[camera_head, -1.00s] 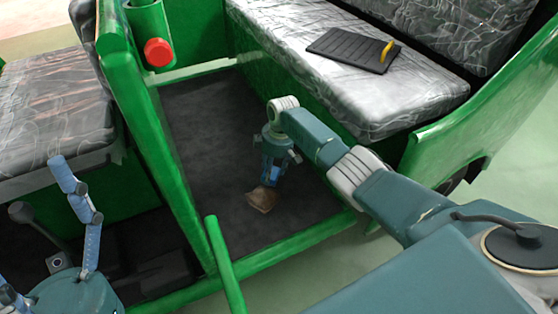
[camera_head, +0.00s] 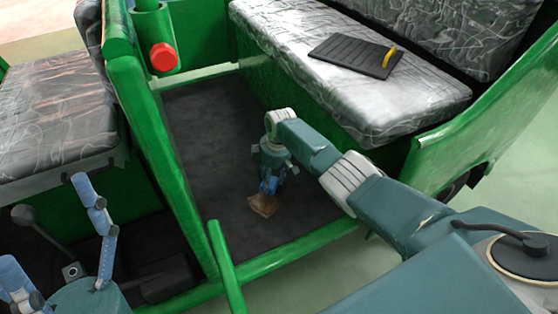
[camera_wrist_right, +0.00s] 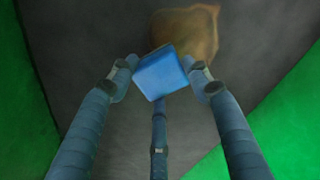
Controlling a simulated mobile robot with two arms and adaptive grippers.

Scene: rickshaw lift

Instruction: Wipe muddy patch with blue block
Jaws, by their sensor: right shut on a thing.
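The muddy patch (camera_head: 262,205) is a small brown blotch on the dark floor of the green rickshaw. My right gripper (camera_head: 268,184) points down just at the patch's far edge. Its fingers are shut on the blue block (camera_wrist_right: 162,74), which shows clearly in the right wrist view. There the muddy patch (camera_wrist_right: 192,30) lies beside and partly behind the block. I cannot tell whether the block touches the floor. My left gripper (camera_head: 48,222) is at the lower left with its fingers spread apart and nothing between them.
A green rail (camera_head: 226,268) and the green frame border the floor. A padded seat (camera_head: 300,45) stands behind, with a dark flat board (camera_head: 345,55) with a yellow handle on it. A red-ended green cylinder (camera_head: 163,57) is at the upper left. The floor around the patch is clear.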

